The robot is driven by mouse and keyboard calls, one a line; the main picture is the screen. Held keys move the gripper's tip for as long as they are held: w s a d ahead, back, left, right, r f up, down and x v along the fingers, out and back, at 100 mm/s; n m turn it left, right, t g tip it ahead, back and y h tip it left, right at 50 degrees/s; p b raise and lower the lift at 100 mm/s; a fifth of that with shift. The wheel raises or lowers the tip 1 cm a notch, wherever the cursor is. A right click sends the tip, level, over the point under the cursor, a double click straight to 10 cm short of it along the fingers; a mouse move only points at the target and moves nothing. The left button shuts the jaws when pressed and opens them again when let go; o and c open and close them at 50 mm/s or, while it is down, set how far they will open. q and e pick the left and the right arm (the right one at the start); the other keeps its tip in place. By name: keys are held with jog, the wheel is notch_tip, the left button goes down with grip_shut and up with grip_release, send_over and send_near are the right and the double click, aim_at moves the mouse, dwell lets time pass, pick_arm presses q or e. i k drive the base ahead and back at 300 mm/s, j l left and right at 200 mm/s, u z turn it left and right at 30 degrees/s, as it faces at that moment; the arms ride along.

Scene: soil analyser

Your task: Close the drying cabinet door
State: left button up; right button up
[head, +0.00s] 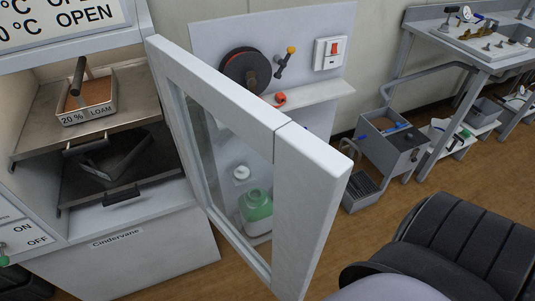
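The drying cabinet (140,262) stands at the left with its front open. Its white-framed door (310,205) has a glass pane and stands swung wide out to the right, towards me. The door is hinged on the cabinet's right side, and its free edge is nearest to me. No fingertips of my left or right gripper show in this view. Nothing is seen touching the visible part of the door; its lowest part is cut off by the bottom edge.
Inside the cabinet, a soil tray marked 20 % LOAM (87,104) sits on the upper shelf (40,142). A green bottle (257,205) shows through the glass. A grey bin (395,143) and sink bench (480,45) stand at right. Wooden floor (385,215) lies between.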

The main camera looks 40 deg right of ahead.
aim_at(311, 176)
jog(key=l+u, duration=0.15)
jog(key=l, duration=0.45)
jog(key=k+l+u, duration=0.2)
jog(key=l, duration=0.35)
jog(key=k+l+u, duration=0.2)
jog(key=l, duration=0.2)
jog(key=k+l+u, duration=0.15)
jog(key=k+l, duration=0.1)
jog(key=l, duration=0.1)
